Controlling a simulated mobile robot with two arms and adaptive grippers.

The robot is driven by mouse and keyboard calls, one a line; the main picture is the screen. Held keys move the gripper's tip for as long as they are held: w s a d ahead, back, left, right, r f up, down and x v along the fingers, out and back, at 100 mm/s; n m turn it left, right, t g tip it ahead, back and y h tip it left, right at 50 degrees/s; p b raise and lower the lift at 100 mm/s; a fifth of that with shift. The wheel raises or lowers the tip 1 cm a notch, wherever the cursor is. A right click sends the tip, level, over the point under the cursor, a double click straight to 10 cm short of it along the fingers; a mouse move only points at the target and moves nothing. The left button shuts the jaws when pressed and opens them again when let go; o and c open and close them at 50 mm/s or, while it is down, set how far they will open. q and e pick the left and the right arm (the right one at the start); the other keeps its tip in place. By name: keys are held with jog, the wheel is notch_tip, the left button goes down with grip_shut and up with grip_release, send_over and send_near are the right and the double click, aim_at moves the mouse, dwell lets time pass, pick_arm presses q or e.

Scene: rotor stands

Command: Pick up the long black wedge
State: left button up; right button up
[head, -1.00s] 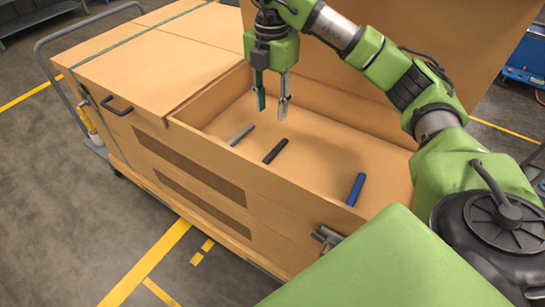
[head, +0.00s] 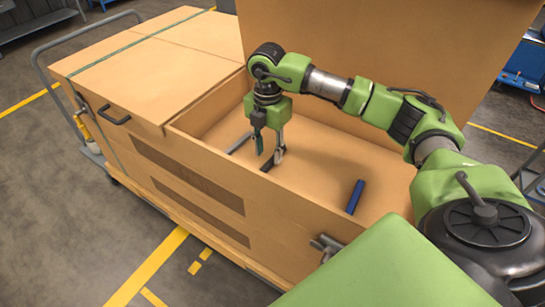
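The black wedge (head: 266,167) lies on the floor of the open wooden crate (head: 350,228), in its left half. My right gripper (head: 269,155) is down inside the crate, directly over the black wedge, with its fingers apart. The fingers hide part of the wedge's far end. I cannot tell whether the fingertips touch it. My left gripper is not in view.
A grey wedge (head: 239,143) lies left of the gripper and a blue wedge (head: 355,197) lies to the right, both in the crate. The crate's walls surround them. The raised lid (head: 390,50) stands behind. The crate floor between black and blue is clear.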

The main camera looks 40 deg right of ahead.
aim_at(268, 162)
jog(key=shift+w+f+p, duration=0.1)
jog(key=shift+f+p, duration=0.4)
jog(key=shift+f, duration=1.35)
grip_shut()
jog(key=shift+r, duration=0.1)
